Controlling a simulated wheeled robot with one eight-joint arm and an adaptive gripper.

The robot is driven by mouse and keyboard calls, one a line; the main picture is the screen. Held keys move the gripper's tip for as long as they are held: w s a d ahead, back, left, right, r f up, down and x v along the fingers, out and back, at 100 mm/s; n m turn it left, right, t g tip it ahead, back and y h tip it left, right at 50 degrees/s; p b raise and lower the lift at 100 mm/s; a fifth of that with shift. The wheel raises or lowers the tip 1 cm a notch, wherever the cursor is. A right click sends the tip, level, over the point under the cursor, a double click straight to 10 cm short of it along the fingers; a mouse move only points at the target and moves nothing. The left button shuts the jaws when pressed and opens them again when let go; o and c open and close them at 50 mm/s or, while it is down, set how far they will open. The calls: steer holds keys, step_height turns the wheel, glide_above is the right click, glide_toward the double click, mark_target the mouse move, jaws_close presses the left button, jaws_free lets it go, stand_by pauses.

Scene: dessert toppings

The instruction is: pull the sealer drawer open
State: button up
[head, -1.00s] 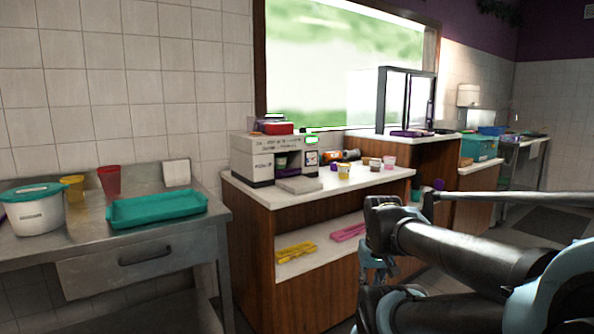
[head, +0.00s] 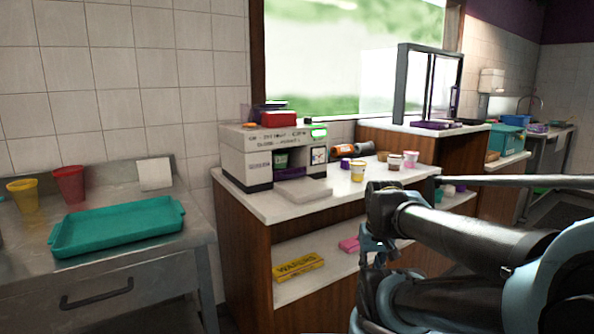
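The sealer (head: 245,157) is a pale boxy machine with dark lettering and a small green-lit display. It stands on the left end of the white-topped wooden counter. A flat pale slab (head: 304,192), which looks like its drawer, lies in front of its open bay; I cannot tell how far it slides. A dark green cup (head: 281,161) shows in the bay. My arm reaches in from the right. What seems to be my gripper (head: 374,250) hangs at the arm's end, right of and nearer than the sealer, apart from it. Its fingers are not clear.
Small topping cups (head: 357,171) and a dark bottle (head: 343,154) stand right of the sealer. A yellow wafers box (head: 298,267) lies on the shelf below. A steel table on the left holds a teal tray (head: 118,227), a red cup (head: 70,184) and a yellow cup (head: 24,197).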

step_height(320, 180, up, 37)
steer(key=m+y, duration=0.1)
steer(key=m, duration=1)
glide_above(297, 169)
steer(key=s+d, duration=0.2)
steer(key=s, duration=0.5)
steer(key=shift+g, duration=0.3)
steer(key=w+f, duration=0.1)
steer(key=f, duration=0.4)
steer(key=a+f, duration=0.1)
steer(key=f, duration=0.5)
steer(key=w+a+f, duration=0.1)
steer(key=f, duration=0.5)
steer(key=shift+w, duration=0.3)
jaws_close()
